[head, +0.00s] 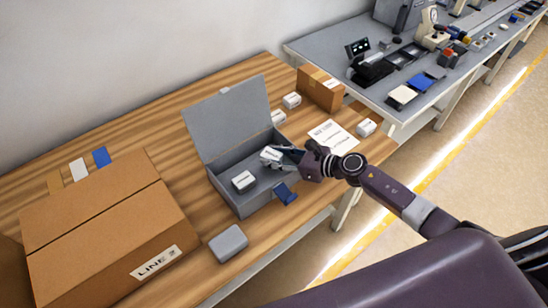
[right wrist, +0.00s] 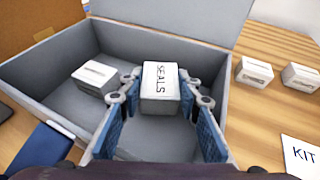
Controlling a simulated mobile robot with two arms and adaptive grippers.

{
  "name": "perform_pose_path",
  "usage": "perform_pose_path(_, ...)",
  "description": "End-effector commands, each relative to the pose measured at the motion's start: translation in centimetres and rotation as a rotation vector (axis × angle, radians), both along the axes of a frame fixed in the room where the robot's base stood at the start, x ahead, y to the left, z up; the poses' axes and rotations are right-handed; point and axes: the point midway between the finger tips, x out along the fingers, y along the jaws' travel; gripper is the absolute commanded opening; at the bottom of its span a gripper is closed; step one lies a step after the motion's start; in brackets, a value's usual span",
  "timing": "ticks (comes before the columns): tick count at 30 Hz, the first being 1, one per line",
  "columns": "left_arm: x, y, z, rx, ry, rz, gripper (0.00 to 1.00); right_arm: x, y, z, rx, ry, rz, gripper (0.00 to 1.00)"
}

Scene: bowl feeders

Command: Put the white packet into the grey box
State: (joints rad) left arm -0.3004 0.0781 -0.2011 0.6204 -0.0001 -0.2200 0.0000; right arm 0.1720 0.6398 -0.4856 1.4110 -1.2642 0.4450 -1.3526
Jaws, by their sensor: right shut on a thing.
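The open grey box (head: 228,199) stands on the wooden table with its lid raised at the back. My right gripper (head: 279,156) reaches into the box's right part from the right and is shut on a white packet (head: 268,155). In the right wrist view this packet (right wrist: 161,90) is marked SEALS and sits between the blue finger pads, within the box walls. Whether it touches the floor I cannot tell. Another white packet (head: 243,180) lies in the box, to the left in the right wrist view (right wrist: 95,76). My left gripper is not in view.
A blue item (head: 285,194) is at the box's front right side. A grey block (head: 229,243) and a large cardboard box (head: 100,235) are to the left. Several white packets, a small carton (head: 320,90) and a paper sheet (head: 333,138) are at the right.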

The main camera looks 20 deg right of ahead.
Motion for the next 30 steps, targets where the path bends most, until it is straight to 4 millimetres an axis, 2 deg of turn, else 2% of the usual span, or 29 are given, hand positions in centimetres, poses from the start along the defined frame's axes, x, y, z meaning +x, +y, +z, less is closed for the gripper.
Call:
perform_pose_path(1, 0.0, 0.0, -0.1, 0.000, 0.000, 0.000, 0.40, -0.8, 0.0, -1.3, -0.013, 0.018, 0.007, 0.03)
perform_pose_path(2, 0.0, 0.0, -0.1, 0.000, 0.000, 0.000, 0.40, -0.8, 0.0, -1.5, -0.014, 0.021, 0.008, 0.33)
perform_pose_path(3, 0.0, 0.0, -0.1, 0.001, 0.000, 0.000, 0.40, -0.9, 0.0, -1.6, -0.015, 0.022, 0.008, 0.38)
perform_pose_path(13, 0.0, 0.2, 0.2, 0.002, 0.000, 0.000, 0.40, -1.0, 0.1, -1.5, -0.017, 0.024, 0.013, 0.39)
perform_pose_path(18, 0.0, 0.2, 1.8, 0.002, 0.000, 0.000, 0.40, -1.0, 0.1, 0.1, -0.016, 0.023, 0.014, 0.39)
perform_pose_path(20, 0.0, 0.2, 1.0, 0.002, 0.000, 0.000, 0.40, -1.9, -0.8, -0.3, -0.020, 0.025, 0.012, 0.39)
perform_pose_path(30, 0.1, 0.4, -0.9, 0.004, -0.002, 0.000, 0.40, -6.8, -5.6, 3.0, -0.014, 0.018, 0.008, 0.39)
